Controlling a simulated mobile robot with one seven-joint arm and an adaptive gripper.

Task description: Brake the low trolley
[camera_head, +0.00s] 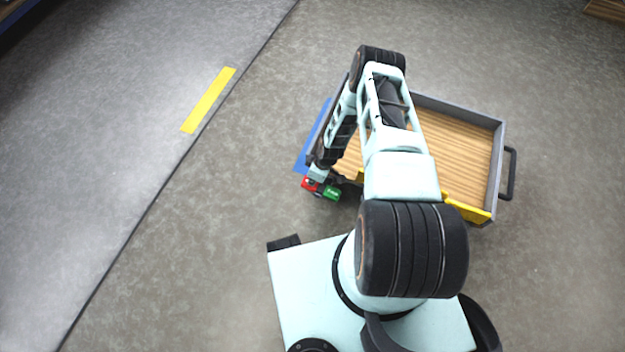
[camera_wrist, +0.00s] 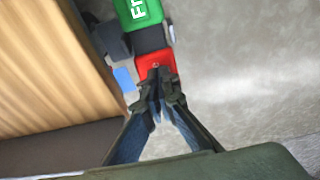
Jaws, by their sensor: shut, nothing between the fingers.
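The low trolley (camera_head: 468,158) has a wooden deck, grey side rims and a yellow front edge. At its near left corner sit a red pedal (camera_head: 309,184) and a green pedal (camera_head: 332,194). In the wrist view the green pedal (camera_wrist: 137,12) carries white letters, partly cut off, and the red pedal (camera_wrist: 155,64) lies nearer my fingertips. My gripper (camera_wrist: 158,88) is shut and empty, its tips at the near edge of the red pedal. I cannot tell whether they touch it. My arm hides part of the deck in the head view.
A blue floor marking (camera_head: 312,140) shows along the trolley's left side. A black handle (camera_head: 511,173) sticks out on its right. A yellow strip (camera_head: 208,100) lies on the floor at left. The floor left of the trolley is clear.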

